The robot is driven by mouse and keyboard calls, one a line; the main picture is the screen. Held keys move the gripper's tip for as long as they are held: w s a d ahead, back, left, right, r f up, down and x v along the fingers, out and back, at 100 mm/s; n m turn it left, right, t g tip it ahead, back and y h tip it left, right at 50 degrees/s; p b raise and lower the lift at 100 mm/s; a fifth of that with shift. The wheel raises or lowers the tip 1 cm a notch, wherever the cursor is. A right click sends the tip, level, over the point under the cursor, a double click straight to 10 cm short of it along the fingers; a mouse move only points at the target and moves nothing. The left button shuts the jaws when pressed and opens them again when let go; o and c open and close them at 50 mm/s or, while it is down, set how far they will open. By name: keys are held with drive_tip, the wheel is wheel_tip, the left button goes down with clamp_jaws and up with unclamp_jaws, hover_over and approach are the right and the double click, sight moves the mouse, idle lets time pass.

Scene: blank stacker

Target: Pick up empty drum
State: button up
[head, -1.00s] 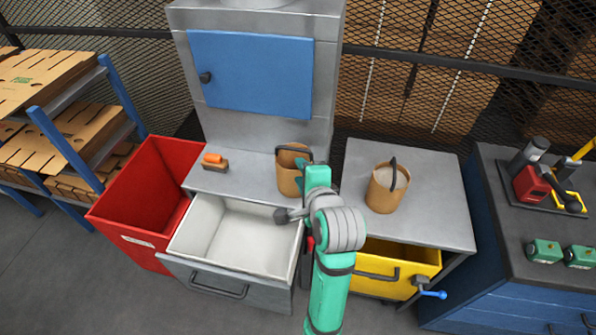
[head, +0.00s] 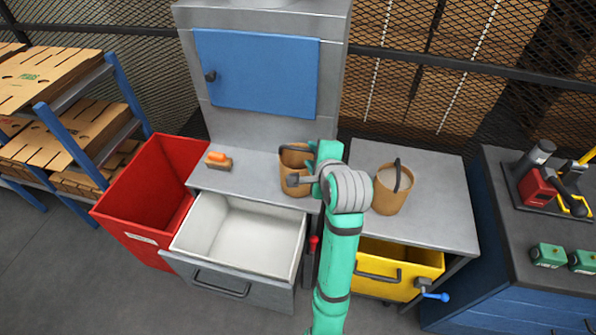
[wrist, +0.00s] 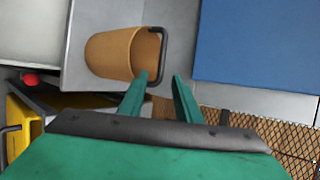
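A tan drum (head: 292,174) with a dark handle stands upright on the grey worktop. Its inside looks empty in the wrist view (wrist: 110,54), where its open mouth and handle face my fingers. A second tan drum (head: 388,196) stands on the right-hand worktop, with pale grey material inside. My gripper is open in the wrist view (wrist: 161,78), its two green fingers apart. The left finger overlaps the empty drum's rim near the lower end of the handle. I cannot tell whether it touches. In the head view my arm partly hides the fingers and the drum's right side.
An open grey drawer (head: 175,246) juts out below the left worktop (head: 250,170), beside a red bin (head: 115,213). A yellow drawer (head: 432,262) is partly open under the right worktop (head: 440,215). An orange-topped brush (head: 218,160) lies left of the drum. A blue-doored cabinet (head: 255,75) rises behind.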

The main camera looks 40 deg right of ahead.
sight(309, 151)
drive_tip(key=shift+x, duration=1.8)
clamp_jaws()
drive_tip(key=shift+r, duration=0.1)
